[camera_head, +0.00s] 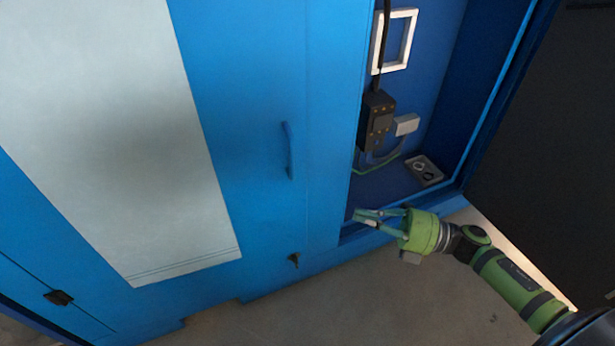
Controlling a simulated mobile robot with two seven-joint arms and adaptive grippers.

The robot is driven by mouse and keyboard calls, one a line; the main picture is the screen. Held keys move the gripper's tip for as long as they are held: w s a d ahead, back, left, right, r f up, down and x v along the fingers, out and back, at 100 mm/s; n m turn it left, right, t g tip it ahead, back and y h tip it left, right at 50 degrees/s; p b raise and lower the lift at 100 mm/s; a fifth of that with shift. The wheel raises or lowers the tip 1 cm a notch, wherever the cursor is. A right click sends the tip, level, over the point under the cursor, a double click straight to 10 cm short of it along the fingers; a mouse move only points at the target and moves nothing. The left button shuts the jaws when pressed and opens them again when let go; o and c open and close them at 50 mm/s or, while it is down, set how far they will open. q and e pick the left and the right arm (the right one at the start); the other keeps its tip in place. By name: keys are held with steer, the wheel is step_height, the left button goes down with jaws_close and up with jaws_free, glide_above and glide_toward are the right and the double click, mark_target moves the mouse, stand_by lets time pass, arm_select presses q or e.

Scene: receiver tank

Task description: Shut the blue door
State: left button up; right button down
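A blue door panel (250,95) with a blue vertical handle (288,150) fills the middle of the head view. To its right is an open blue compartment (440,60); I cannot tell for certain which leaf belongs to this opening. My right gripper (361,216) is at the compartment's lower front edge, with its fingers pointing left toward the blue panel. It is apart from the handle and holds nothing that I can see. The gap at its fingertips is too foreshortened to judge. My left gripper is out of the picture.
The compartment holds a white square frame (395,42), a black box with a cable (376,120) and a small grey plate (423,170). A dark panel (550,150) stands at right. A pale sheet (110,130) covers the blue front at left. Floor (330,310) below is clear.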

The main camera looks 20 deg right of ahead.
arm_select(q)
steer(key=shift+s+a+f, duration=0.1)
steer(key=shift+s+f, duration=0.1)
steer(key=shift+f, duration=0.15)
arm_select(e)
steer(key=w+d+x, duration=0.1)
steer(key=w+x, duration=0.1)
steer(key=x, duration=1)
steer(key=shift+w+r, duration=0.2)
steer(key=shift+w, duration=0.15)
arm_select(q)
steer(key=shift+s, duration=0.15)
